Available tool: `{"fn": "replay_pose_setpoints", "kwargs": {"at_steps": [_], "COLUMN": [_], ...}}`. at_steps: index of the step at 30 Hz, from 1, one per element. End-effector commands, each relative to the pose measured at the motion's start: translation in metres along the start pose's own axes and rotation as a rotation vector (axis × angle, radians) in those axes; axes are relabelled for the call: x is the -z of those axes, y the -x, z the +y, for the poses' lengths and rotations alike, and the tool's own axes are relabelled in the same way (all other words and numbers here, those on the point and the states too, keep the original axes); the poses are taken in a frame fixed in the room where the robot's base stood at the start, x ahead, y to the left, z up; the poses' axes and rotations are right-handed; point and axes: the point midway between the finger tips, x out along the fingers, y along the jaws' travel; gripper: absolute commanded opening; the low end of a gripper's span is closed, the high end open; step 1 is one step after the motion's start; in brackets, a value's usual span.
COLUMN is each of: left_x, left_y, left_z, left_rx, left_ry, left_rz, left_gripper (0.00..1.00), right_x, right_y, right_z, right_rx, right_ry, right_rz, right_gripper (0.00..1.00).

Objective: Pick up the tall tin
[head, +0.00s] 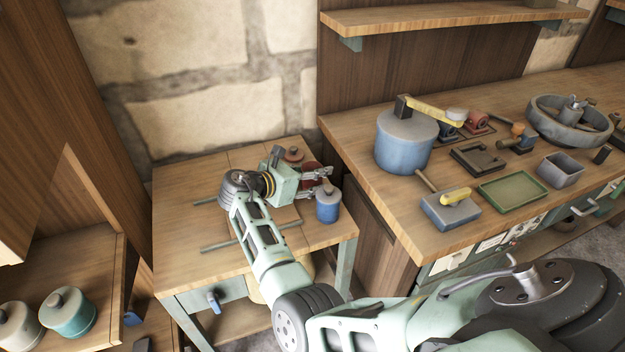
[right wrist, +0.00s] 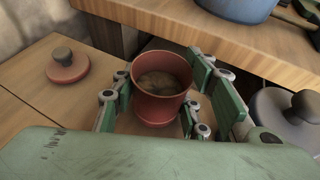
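A red tin (right wrist: 160,90) without a lid stands on the small wooden table, between the fingers of my right gripper (right wrist: 158,108). In the head view the tin (head: 311,170) is partly hidden by that gripper (head: 322,180). The fingers are close on both sides of the tin; whether they press on it I cannot tell. A blue tin (head: 328,206) with a knobbed lid stands just beside the gripper. It also shows in the right wrist view (right wrist: 285,115). My left gripper is out of view.
A red knobbed lid (right wrist: 67,68) lies on the small table (head: 180,185) behind the gripper. The higher workbench (head: 400,210) stands close on the right, with a big blue canister (head: 404,145) near its edge. Two lidded tins (head: 68,314) stand on the lower left shelf.

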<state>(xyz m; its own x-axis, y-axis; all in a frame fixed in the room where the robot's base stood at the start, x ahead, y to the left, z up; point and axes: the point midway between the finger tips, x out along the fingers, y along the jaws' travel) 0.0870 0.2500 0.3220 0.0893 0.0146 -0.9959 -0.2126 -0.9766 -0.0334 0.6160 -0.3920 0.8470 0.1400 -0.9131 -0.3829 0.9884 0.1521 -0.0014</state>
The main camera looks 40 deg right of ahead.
Motion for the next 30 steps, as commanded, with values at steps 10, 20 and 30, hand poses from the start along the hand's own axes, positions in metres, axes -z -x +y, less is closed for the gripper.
{"fn": "replay_pose_setpoints", "kwargs": {"at_steps": [10, 20, 30], "left_x": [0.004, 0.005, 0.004], "left_y": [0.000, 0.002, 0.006], "left_z": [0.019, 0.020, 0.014], "left_rx": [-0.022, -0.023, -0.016], "left_ry": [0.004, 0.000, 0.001], "left_rz": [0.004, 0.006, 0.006], "left_gripper": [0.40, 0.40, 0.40], "right_x": [0.000, -0.012, -0.085], "right_y": [0.000, 0.005, 0.035], "right_z": [0.000, 0.000, 0.001], "right_rx": [0.000, 0.000, -0.003], "right_ry": [0.000, -0.002, -0.008], "right_rz": [0.000, 0.000, 0.000], "right_gripper": [0.16, 0.16, 0.16]}}
